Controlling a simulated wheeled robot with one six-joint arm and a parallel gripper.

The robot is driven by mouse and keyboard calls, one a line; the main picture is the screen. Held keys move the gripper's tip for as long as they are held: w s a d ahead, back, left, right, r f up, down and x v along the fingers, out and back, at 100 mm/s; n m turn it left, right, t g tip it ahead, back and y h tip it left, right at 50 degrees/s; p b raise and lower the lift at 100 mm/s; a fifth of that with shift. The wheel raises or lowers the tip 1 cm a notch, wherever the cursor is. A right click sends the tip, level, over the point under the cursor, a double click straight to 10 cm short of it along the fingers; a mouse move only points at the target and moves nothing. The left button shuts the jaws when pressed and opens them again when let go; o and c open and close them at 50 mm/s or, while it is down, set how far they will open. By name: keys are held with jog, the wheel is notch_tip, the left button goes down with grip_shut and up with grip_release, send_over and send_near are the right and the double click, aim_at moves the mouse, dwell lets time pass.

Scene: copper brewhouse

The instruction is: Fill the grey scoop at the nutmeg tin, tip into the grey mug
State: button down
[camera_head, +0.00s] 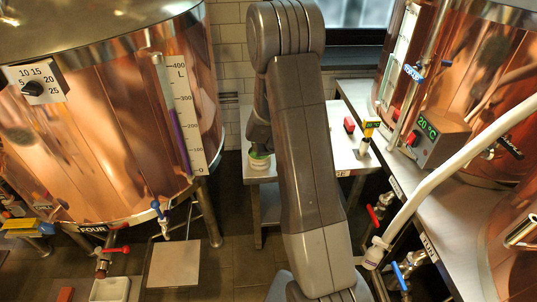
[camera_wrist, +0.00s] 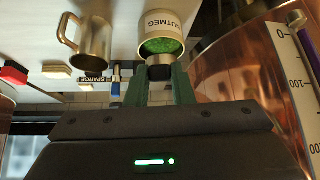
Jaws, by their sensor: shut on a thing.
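My gripper (camera_wrist: 160,82) is shut on a dark grey piece, apparently the scoop (camera_wrist: 160,69), at the tin's mouth. I cannot tell whether the scoop holds powder. The grey mug (camera_wrist: 91,45), metallic with a handle, stands beside the tin; my arm seems to hide it in the head view.
Copper vessels flank the bench (camera_head: 350,158). A red block (camera_head: 349,125) and a yellow-topped item (camera_head: 370,127) are on its right part. The wrist view shows a small SPARGE sign (camera_wrist: 90,80) and a blue item (camera_wrist: 116,80) near the mug.

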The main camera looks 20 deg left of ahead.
jog(key=shift+s+d+f+t+y+b, duration=0.2)
jog(key=shift+s+d+t+y+b, duration=0.45)
jog(key=shift+b, duration=5.15)
jog(key=shift+s+r+t+b, duration=0.15)
jog(key=shift+t+b, duration=0.1)
jog(key=shift+b, duration=0.65)
jog(key=shift+d, duration=0.1)
